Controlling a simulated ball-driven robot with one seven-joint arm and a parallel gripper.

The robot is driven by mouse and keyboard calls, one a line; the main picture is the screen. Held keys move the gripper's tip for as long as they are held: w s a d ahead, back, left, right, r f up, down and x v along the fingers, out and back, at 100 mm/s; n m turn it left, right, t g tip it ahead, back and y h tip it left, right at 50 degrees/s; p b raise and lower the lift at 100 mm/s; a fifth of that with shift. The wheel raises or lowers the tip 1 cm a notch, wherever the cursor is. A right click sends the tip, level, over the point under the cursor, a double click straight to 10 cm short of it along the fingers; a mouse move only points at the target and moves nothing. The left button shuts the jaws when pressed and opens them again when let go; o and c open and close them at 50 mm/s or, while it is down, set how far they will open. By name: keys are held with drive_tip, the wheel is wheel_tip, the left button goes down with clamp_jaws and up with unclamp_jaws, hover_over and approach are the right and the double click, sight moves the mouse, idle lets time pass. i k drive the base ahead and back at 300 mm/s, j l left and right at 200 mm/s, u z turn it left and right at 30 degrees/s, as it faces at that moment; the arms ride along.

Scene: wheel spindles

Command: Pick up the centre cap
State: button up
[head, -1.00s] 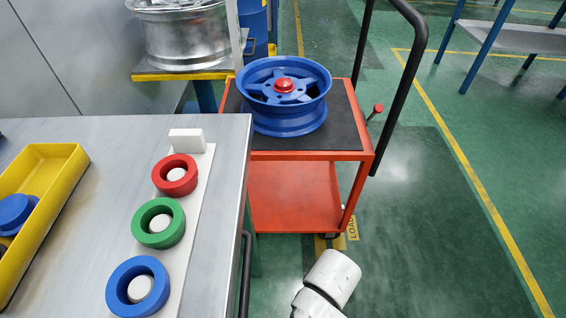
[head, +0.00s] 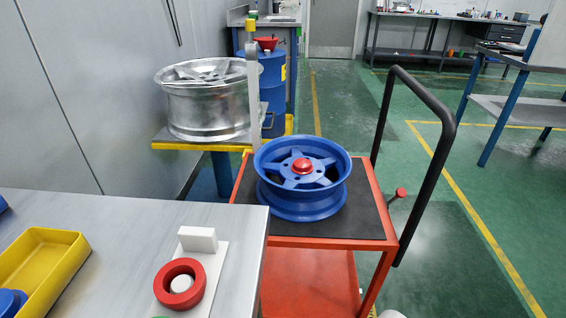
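A red domed centre cap (head: 302,166) sits in the middle of a blue five-spoke wheel (head: 302,205). The wheel lies flat, face up, on the black mat of a red trolley (head: 336,242). My gripper is not in view.
A steel bench (head: 130,215) at the left holds a yellow tray (head: 75,262) and a white board with a red ring (head: 180,287). The trolley has a tall black handle (head: 447,150). A silver wheel (head: 205,110) stands behind.

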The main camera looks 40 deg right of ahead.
sight(302, 166)
drive_tip(key=i+l+u, duration=0.25)
drive_tip(key=l, duration=0.25)
drive_tip(key=l+u, duration=0.3)
drive_tip(key=l, duration=0.15)
drive_tip(key=i+l+u, duration=0.1)
drive_tip(key=l+u, duration=0.15)
drive_tip(key=l, duration=0.3)
